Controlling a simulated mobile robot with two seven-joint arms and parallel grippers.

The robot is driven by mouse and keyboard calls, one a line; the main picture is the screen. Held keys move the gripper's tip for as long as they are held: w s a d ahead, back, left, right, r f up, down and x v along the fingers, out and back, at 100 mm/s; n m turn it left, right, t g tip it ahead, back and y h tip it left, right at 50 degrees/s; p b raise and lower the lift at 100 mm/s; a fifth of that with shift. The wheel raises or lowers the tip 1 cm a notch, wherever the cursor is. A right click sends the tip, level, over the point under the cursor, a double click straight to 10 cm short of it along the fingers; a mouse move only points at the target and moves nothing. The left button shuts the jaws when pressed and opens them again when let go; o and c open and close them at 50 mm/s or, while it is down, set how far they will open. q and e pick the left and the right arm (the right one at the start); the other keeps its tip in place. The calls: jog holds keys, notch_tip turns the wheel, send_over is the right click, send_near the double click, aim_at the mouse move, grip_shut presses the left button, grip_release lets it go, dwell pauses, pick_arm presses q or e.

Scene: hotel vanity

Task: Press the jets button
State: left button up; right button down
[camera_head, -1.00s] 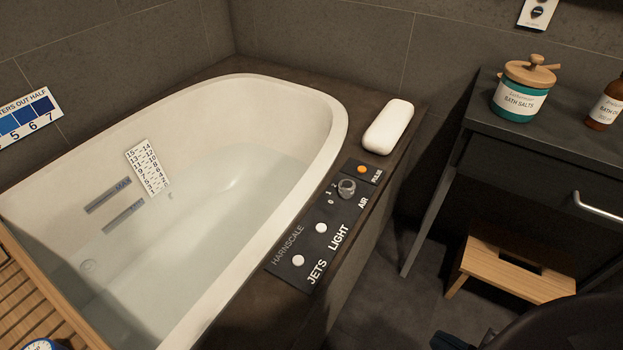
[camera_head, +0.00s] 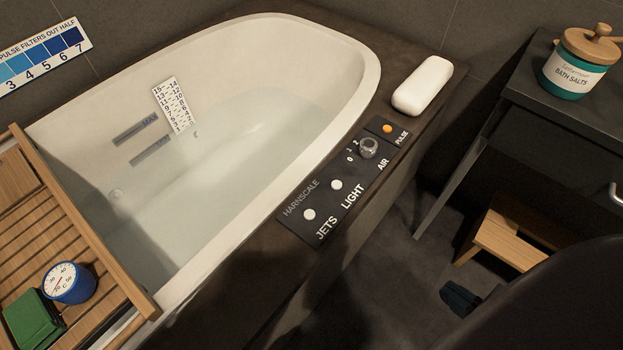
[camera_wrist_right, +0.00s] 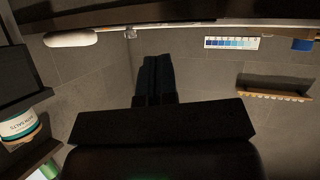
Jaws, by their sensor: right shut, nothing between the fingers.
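The jets button (camera_head: 309,214) is a white round button at the near end of the dark control panel (camera_head: 292,228) on the tub's rim, beside the word JETS. The similar light button (camera_head: 336,185), a round air knob (camera_head: 368,148) and an orange pulse button (camera_head: 387,129) follow farther along. My right gripper (camera_head: 460,298) is low at the right in the head view, over the floor, well apart from the panel. In the right wrist view its dark fingers (camera_wrist_right: 155,75) are together and empty. The panel's buttons do not show in the wrist view. My left gripper is not in view.
The bathtub (camera_head: 372,75) holds water. A white pillow (camera_head: 422,86) lies on the rim beyond the panel. A slatted wooden tray (camera_head: 85,225) crosses the tub at left with a blue dial gauge. A dark vanity (camera_head: 560,115) with a bath salts jar (camera_head: 575,65) and a wooden stool (camera_head: 510,238) stand right.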

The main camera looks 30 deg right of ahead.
notch_tip(320, 180, up, 5)
jog(key=g+p, duration=0.2)
jog(key=p, duration=0.6)
jog(key=w+a+f+g+y+p, duration=0.25)
jog(key=w+a+y+p, duration=0.35)
jog(key=w+a+p, duration=0.6)
pick_arm(q)
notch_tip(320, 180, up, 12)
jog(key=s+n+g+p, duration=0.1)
jog(key=p, duration=0.2)
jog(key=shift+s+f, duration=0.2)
pick_arm(e)
jog(key=w+d+r+g, duration=0.1)
jog(key=w+r, duration=0.1)
jog(key=w, duration=0.5)
jog(key=w+d+r+g+y, duration=0.1)
jog(key=w+r, duration=0.2)
jog(key=w, duration=0.4)
jog(key=shift+d+r+g, duration=0.25)
jog(key=shift+r+g, duration=0.1)
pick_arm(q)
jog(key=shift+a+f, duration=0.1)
pick_arm(e)
jog(key=shift+f, duration=0.15)
